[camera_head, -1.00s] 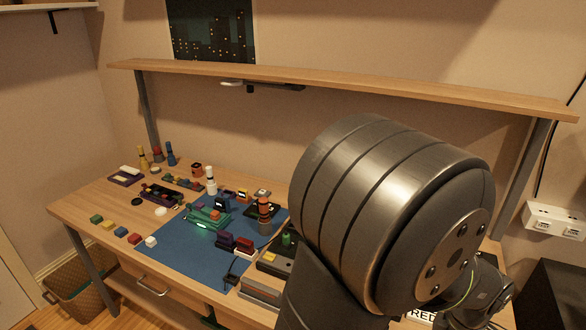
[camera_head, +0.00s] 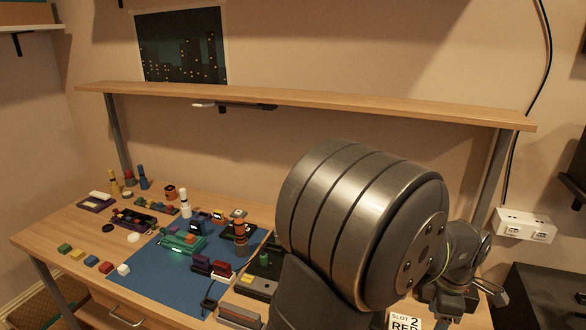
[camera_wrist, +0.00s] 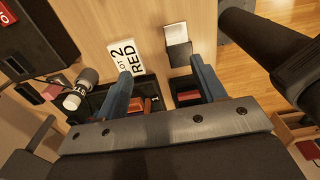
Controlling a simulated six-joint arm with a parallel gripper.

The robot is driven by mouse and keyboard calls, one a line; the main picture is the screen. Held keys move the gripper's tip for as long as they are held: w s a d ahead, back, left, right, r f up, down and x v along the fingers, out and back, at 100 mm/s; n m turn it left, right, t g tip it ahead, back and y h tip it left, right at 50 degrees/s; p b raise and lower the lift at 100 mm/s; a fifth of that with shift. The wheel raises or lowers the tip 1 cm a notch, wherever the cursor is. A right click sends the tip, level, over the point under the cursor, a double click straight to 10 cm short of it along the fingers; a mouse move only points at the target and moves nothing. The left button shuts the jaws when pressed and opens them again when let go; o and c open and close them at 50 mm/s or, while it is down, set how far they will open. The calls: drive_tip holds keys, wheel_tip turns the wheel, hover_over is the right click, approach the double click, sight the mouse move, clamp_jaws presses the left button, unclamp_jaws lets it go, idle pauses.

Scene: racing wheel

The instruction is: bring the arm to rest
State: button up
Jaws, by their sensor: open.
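My gripper (camera_wrist: 161,70) is open in the wrist view, its two blue fingers spread apart with nothing between the tips. Below the fingers, a white card reading "SLOT 2 RED" (camera_wrist: 125,58) lies near dark trays (camera_wrist: 185,92) with red pieces in them. In the head view my large grey arm joint covers the right part of the bench. My wrist shows to its right, above the bench's right end, and the fingers are hard to make out there. The same card (camera_head: 404,322) shows at the bottom edge.
A blue mat (camera_head: 150,275) carries a green lit block (camera_head: 182,243) and several small parts. Coloured blocks (camera_head: 78,256) lie at the left. A wooden shelf (camera_head: 300,102) spans the back. A white socket box (camera_head: 525,224) and a black box (camera_head: 550,295) are at the right.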

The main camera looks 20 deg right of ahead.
drive_tip(key=w+r, duration=0.1)
drive_tip(key=w, duration=3.2)
drive_tip(key=shift+d+n, duration=0.4)
drive_tip(key=shift+d, duration=0.05)
drive_tip(key=shift+o, duration=0.5)
drive_tip(key=o, duration=0.7)
drive_tip(key=s+d+r+m+t+h, duration=0.2)
drive_tip(key=s+d+r+m, duration=0.1)
drive_tip(key=s+r+m, duration=0.55)
drive_tip(key=s+d+r+m+t+h, duration=0.1)
drive_tip(key=s+d+r+m, duration=0.2)
drive_tip(key=s+r+m, duration=0.6)
drive_tip(key=shift+m, duration=0.75)
drive_tip(key=x, duration=1)
drive_tip(key=shift+w+d+f, duration=0.2)
drive_tip(key=shift+w+d, duration=0.05)
drive_tip(key=shift+d, duration=0.15)
drive_tip(key=shift+r, duration=0.15)
